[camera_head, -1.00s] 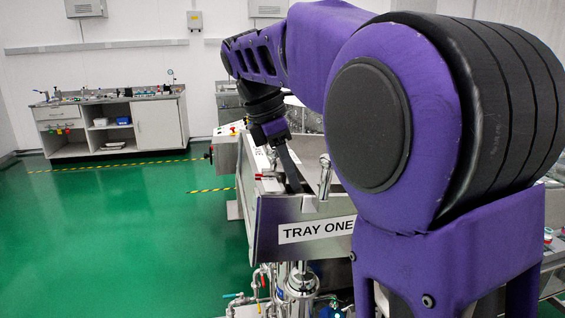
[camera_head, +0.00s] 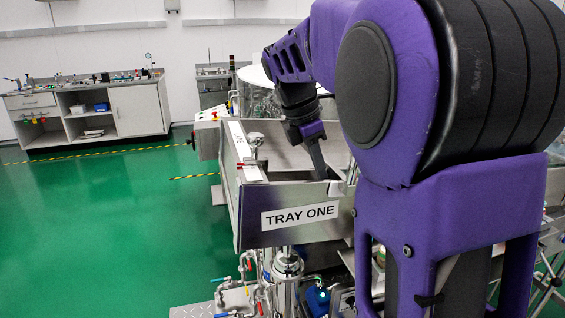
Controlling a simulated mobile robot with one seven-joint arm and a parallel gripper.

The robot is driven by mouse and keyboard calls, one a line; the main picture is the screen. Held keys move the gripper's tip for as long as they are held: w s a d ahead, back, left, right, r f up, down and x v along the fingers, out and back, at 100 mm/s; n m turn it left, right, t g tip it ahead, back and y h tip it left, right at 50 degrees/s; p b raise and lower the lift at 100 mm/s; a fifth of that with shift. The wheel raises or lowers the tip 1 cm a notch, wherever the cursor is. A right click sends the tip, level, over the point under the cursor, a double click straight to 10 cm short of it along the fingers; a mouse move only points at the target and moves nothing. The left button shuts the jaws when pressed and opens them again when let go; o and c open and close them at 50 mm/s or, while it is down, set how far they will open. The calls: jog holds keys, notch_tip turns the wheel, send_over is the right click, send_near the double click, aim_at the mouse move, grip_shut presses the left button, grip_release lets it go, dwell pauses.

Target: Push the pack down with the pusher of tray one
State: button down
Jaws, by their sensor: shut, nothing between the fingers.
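Tray one (camera_head: 250,228) is a steel tray with a "TRAY ONE" label on its near wall. A metal post with a rounded knob (camera_head: 254,146) stands at its left side and may be the pusher's handle. My gripper (camera_head: 320,170) points down over the tray, right of this post and apart from it in the picture. Its dark fingers are shut and empty, with their tips close to the near wall's rim. I cannot tell whether they touch anything. I cannot make out the pack; the near wall and my arm hide much of the tray's inside.
A white strip with red marks (camera_head: 245,150) runs along the tray's left edge. Pipes and valves (camera_head: 285,268) stand below the tray. A workbench (camera_head: 90,112) stands at the back left. The green floor (camera_head: 110,220) on the left is clear.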

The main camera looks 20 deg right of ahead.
jog(key=d, duration=0.4)
jog(key=shift+d+f+p, duration=0.25)
jog(key=shift+p, duration=0.15)
